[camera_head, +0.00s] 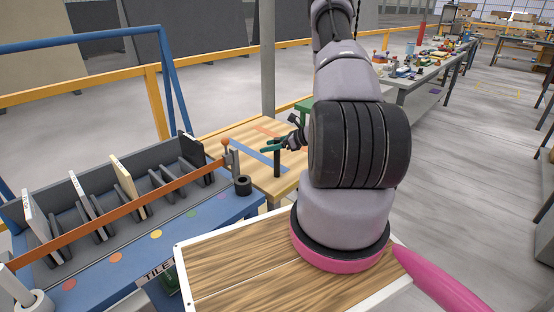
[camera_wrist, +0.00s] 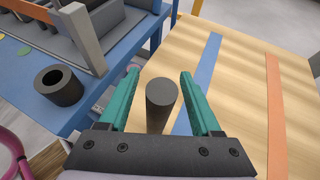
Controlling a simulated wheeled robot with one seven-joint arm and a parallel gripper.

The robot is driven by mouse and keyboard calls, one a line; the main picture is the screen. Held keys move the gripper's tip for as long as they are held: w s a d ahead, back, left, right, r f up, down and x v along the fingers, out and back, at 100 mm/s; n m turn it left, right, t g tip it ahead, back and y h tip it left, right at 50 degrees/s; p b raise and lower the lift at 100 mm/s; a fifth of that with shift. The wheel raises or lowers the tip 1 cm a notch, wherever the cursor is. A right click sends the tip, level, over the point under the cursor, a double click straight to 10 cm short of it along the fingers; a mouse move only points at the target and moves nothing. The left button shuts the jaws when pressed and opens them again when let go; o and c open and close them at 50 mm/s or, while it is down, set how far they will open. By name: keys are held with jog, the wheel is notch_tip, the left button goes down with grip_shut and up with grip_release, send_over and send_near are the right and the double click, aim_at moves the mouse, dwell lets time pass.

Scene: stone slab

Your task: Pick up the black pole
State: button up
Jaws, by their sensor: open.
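The black pole (camera_head: 277,162) stands upright at the light wooden table (camera_head: 235,140) in the head view. In the wrist view the black pole (camera_wrist: 160,94) rises between the two teal fingers, with a gap on each side. My gripper (camera_head: 270,147) is open around its upper part in the head view; the wrist view also shows my gripper (camera_wrist: 159,74) with its fingers apart. The dark gripper body hides the pole's lower end in the wrist view.
A black hollow cylinder (camera_head: 243,186) sits on the blue bench (camera_head: 200,222), left of the pole. A grey rack (camera_head: 75,232) with upright tiles and an orange rail (camera_head: 130,203) stands there too. The wooden table has blue and orange strips and is otherwise mostly clear.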

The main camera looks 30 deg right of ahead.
grip_shut()
dwell(1.4)
